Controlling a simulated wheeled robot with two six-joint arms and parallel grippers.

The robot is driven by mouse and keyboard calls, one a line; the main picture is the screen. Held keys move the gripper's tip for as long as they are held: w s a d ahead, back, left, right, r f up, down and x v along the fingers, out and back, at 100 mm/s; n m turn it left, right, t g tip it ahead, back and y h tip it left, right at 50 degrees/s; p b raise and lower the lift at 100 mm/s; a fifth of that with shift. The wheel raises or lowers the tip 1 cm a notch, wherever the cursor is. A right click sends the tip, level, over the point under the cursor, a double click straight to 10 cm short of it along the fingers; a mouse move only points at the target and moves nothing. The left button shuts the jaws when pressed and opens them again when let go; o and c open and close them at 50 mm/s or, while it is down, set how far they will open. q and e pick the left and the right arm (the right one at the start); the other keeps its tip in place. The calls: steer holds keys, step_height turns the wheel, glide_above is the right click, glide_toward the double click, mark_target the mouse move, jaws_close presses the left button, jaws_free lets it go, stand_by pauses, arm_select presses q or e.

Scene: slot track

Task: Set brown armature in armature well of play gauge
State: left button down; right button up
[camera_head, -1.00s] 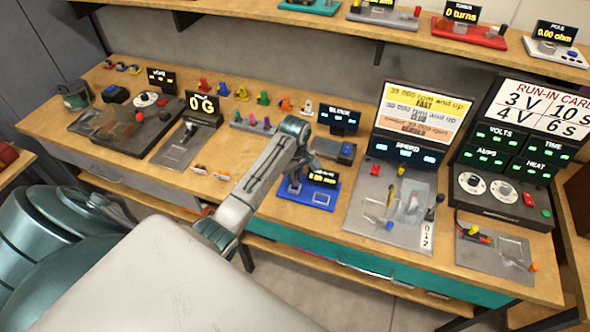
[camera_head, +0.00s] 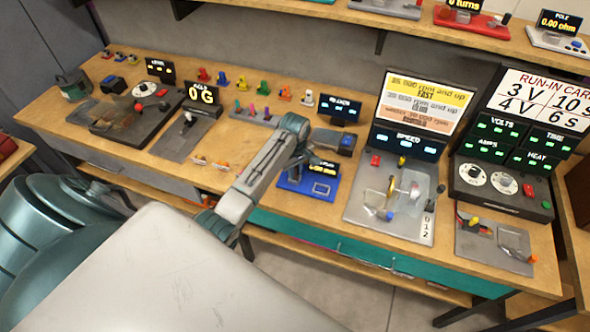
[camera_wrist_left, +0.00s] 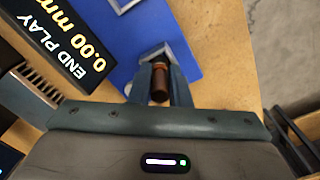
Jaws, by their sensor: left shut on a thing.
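The play gauge (camera_head: 322,199) is a blue board with a black display reading END PLAY 0.00 mm in the left wrist view (camera_wrist_left: 73,48). My left gripper (camera_wrist_left: 161,82) is shut on the brown armature (camera_wrist_left: 159,90), a short dark brown cylinder seen near end-on between the fingers. It is over the blue board, close to a grey metal piece (camera_wrist_left: 172,48) on it. I cannot tell whether that piece is the armature well or whether the armature touches it. In the head view the left gripper (camera_head: 291,177) is over the gauge's left part, and the armature cannot be made out.
The speed stand (camera_head: 365,222) is right of the gauge, with the run-in panel (camera_head: 500,195) beyond it. Several small coloured parts (camera_head: 240,84) stand behind. A grey scale board (camera_head: 176,143) is to the left. The bench's front edge runs close before the gauge.

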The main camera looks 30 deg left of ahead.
arm_select(q)
steer(key=shift+f, duration=0.15)
arm_select(e)
steer(key=shift+d, duration=0.3)
arm_select(q)
steer(key=c, duration=1.3)
jaws_free()
arm_select(e)
steer(key=shift+d, duration=0.15)
